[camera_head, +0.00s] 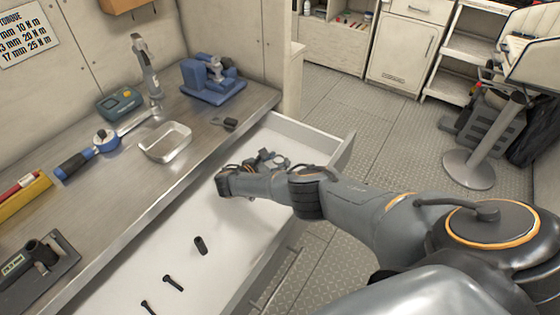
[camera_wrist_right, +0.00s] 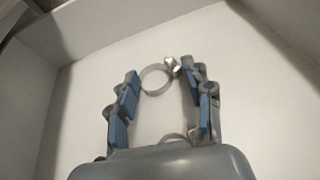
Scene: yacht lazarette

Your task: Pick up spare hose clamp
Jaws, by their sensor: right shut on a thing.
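The hose clamp (camera_wrist_right: 155,79), a thin silver ring with a small screw housing at its upper right, is between the fingertips of my right gripper (camera_wrist_right: 160,85) in the right wrist view. The gripper is shut on it, with blue-padded fingers on either side. Part of another metal ring (camera_wrist_right: 174,138) shows nearer the palm. In the head view my right gripper (camera_head: 267,160) reaches into the far end of the open white drawer (camera_head: 190,270); the clamp cannot be made out there. My left gripper is not in view.
Dark bolts (camera_head: 172,284) and a black socket (camera_head: 200,245) lie in the drawer. The workbench beside it holds a metal tray (camera_head: 165,143), a torque wrench (camera_head: 75,165), a green device (camera_head: 120,102) and a blue vise (camera_head: 212,80). Drawer walls surround the gripper.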

